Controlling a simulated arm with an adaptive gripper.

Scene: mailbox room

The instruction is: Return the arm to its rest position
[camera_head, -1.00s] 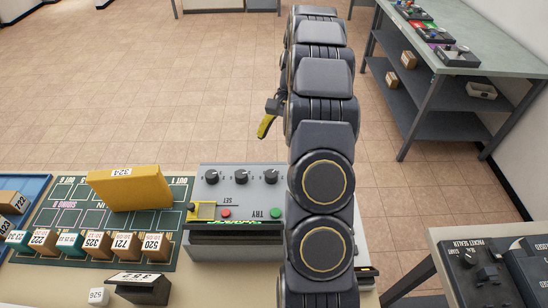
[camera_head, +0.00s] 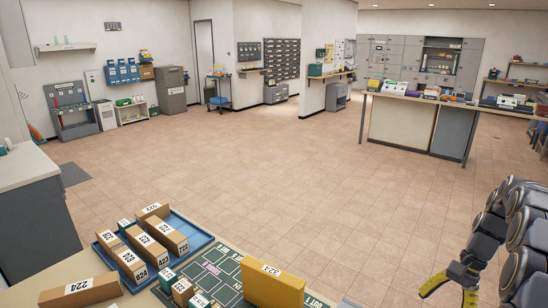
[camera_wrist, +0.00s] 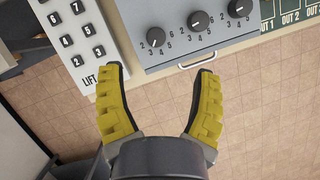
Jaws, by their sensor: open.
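My gripper (camera_head: 449,286) is at the lower right of the head view, with its yellow fingers apart and nothing between them. In the wrist view my gripper (camera_wrist: 160,95) is open over the tiled floor, and its fingertips point toward the edge of a grey panel (camera_wrist: 185,30) with several black knobs. The panel's small handle lies just beyond the gap between the fingers. The wrist view does not show clearly whether the fingers touch the panel.
A yellow block (camera_head: 272,288) marked 324 stands on the green mat (camera_head: 218,270). A blue tray (camera_head: 198,238) holds numbered boxes. A keypad panel (camera_wrist: 80,35) marked LIFT is left of the knobs. The tiled floor (camera_head: 270,165) beyond the table is clear.

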